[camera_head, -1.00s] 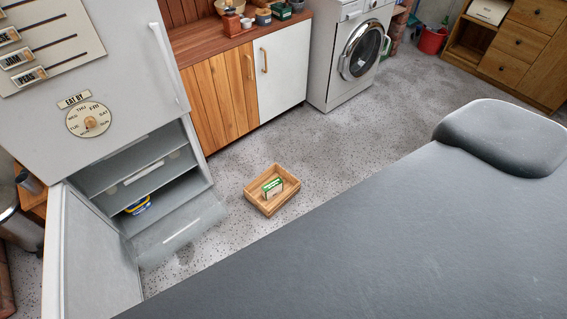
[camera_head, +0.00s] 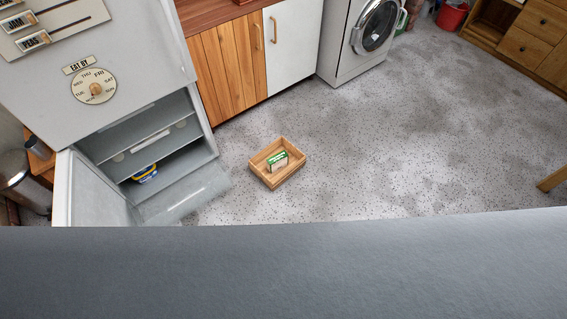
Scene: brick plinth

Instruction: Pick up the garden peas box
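A small green and white box (camera_head: 278,161) is inside a wooden crate (camera_head: 290,174) on the speckled floor, near the middle of the view. Its print is too small to read, so I cannot tell for sure that it is the garden peas box. It seems to stand on edge, towards the back of the crate. Neither of my grippers shows in the head view.
The fridge (camera_head: 95,60) at the left has its lower door (camera_head: 92,192) open, with a blue and yellow tub (camera_head: 145,173) inside. A wooden cabinet (camera_head: 222,70) and a washing machine (camera_head: 352,45) line the back. The floor (camera_head: 400,150) right of the crate is clear.

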